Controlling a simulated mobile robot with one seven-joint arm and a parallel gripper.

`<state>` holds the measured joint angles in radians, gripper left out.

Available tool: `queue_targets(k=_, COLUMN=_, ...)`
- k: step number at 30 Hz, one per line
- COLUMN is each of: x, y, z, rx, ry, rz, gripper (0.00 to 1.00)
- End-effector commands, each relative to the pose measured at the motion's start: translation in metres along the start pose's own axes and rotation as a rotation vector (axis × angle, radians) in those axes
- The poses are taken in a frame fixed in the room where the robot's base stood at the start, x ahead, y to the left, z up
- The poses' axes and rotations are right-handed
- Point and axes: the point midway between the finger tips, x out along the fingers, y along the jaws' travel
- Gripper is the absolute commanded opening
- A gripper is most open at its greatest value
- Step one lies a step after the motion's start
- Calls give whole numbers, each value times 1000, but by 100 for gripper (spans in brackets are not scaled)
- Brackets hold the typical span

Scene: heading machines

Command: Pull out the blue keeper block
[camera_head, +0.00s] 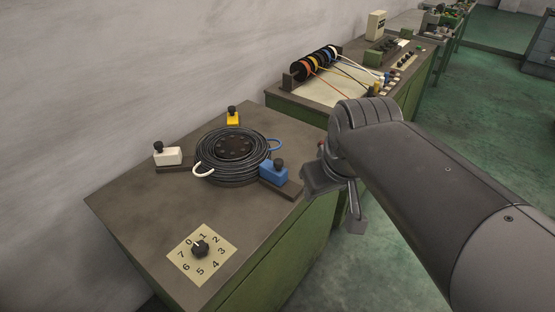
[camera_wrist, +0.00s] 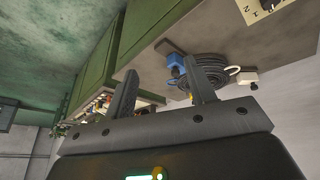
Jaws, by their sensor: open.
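The blue keeper block (camera_head: 273,173) with a black knob sits on a short dark rail at the right front of a coil of dark cable (camera_head: 233,156) on the near bench. In the wrist view the blue block (camera_wrist: 175,60) shows beyond my fingers, near the right one, with the coil behind it. My gripper (camera_head: 352,212) is open and empty, to the right of the block and apart from it, beside the bench's right edge. In the head view my wrist partly hides the fingers. In the wrist view both fingers (camera_wrist: 160,68) stand apart.
A white block (camera_head: 167,156) and a yellow block (camera_head: 233,117), both with black knobs, stand around the coil. A numbered dial (camera_head: 200,248) is on the bench's front. A second bench (camera_head: 310,92) with colored wire spools stands behind. A wall runs along the left.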

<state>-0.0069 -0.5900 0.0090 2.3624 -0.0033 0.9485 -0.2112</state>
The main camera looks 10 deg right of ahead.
Motion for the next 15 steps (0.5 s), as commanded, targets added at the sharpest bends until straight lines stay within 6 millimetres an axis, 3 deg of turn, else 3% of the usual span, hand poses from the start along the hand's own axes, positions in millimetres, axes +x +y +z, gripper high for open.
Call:
queue_targets(k=8, x=18, y=7, z=-77, rx=-356, ry=-109, rz=-45, gripper=50)
queue_targets(k=15, x=52, y=10, z=-138, rx=-660, ry=-184, rz=-114, gripper=50)
